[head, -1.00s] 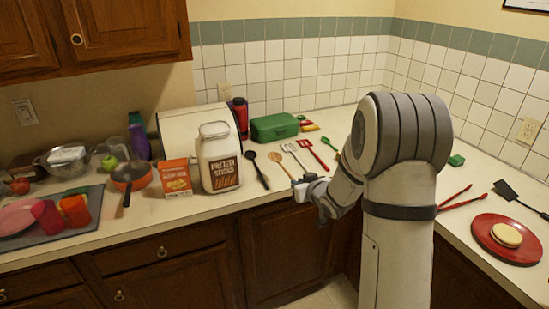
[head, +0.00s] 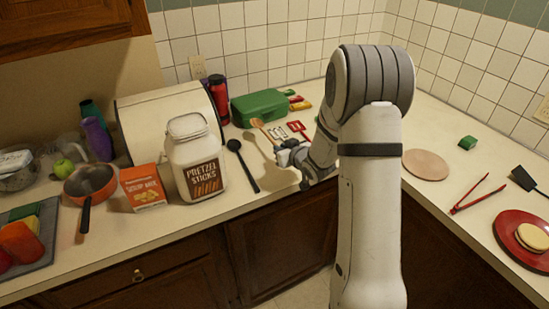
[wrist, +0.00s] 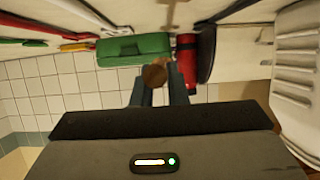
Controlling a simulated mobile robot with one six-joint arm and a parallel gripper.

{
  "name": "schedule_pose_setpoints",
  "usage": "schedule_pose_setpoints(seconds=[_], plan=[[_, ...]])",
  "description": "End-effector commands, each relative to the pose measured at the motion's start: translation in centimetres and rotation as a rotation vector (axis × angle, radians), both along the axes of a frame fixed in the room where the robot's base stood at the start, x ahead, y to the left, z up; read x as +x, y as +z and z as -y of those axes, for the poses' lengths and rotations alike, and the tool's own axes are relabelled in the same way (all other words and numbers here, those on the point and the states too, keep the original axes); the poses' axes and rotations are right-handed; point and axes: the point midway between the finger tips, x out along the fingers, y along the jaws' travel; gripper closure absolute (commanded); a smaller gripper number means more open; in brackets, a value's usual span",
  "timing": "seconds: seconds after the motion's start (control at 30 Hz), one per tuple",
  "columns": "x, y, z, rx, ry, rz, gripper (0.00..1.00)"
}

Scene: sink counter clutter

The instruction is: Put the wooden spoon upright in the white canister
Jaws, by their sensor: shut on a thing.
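The wooden spoon (head: 257,123) is in my gripper (head: 290,155). Its bowl points up and left in the head view, and it appears clear of the counter, tilted. In the wrist view its round brown end (wrist: 154,75) shows between the two dark fingers of my gripper (wrist: 158,90). A white jar labelled Pretzel Sticks (head: 187,150) stands upright left of my gripper, apart from it; it is the only white canister-like thing I see. I cannot tell whether its top is open. A ridged white surface at right in the wrist view (wrist: 295,70) seems to be this jar.
A black ladle (head: 242,165) lies between jar and gripper. An orange carton (head: 142,187) stands left of the jar, a bread box (head: 160,115) and red bottle (head: 218,98) behind. A green case (head: 258,107) and red turner (head: 297,127) lie behind my gripper.

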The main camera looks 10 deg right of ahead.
Motion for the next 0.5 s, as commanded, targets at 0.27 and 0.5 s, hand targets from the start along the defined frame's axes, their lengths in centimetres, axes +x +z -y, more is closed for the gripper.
schedule_pose_setpoints(seconds=[0.27,0.5], plan=[[0.0,-3.0,-0.2,0.000,0.003,-0.001,1.00],[0.0,-6.0,-0.2,0.000,0.003,-0.001,1.00]])
